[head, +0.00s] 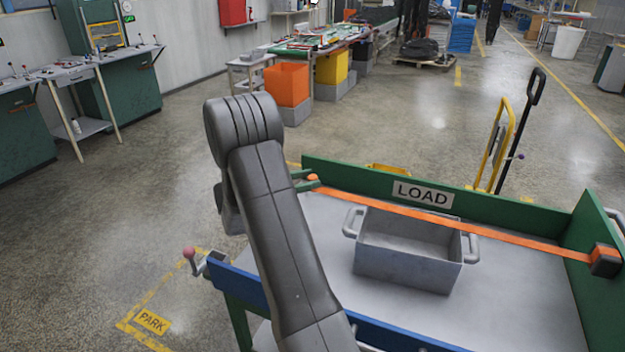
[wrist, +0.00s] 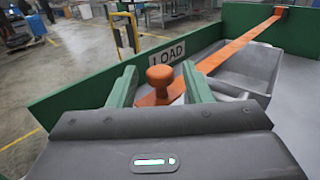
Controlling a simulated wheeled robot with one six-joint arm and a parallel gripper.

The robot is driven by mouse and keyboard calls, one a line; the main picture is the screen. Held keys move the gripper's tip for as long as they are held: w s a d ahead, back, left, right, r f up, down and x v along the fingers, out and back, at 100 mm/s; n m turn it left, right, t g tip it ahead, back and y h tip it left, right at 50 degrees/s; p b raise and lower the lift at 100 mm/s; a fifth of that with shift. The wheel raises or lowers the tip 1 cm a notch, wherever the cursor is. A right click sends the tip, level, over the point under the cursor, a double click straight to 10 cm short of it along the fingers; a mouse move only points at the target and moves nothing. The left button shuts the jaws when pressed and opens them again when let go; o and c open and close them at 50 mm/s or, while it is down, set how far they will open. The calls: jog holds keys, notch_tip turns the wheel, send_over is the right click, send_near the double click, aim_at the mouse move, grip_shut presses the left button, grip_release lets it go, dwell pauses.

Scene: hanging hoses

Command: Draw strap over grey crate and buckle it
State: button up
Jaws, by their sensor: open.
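The grey crate (head: 408,268) sits on the cart's bed, open-topped and empty, with a handle at each end; the wrist view shows part of it (wrist: 250,70). The orange strap (head: 440,217) runs from a dark and orange reel (head: 604,260) on the right green wall, along the crate's far rim, to my gripper. I cannot tell whether it touches the rim. My gripper (head: 306,181) is open at the bed's far left corner. In the wrist view its green fingers stand either side of the strap end's orange knob (wrist: 160,76), with gaps visible. I make out no buckle.
A green back board with a LOAD sign (head: 423,194) edges the bed's far side. A blue rail (head: 400,335) runs along the front. A pink-knobbed lever (head: 190,254) sticks out at the left. A yellow hand truck (head: 497,150) stands behind the cart.

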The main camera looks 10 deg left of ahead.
jog(key=b+v, duration=0.1)
jog(key=v, duration=0.9)
jog(key=shift+o, duration=0.2)
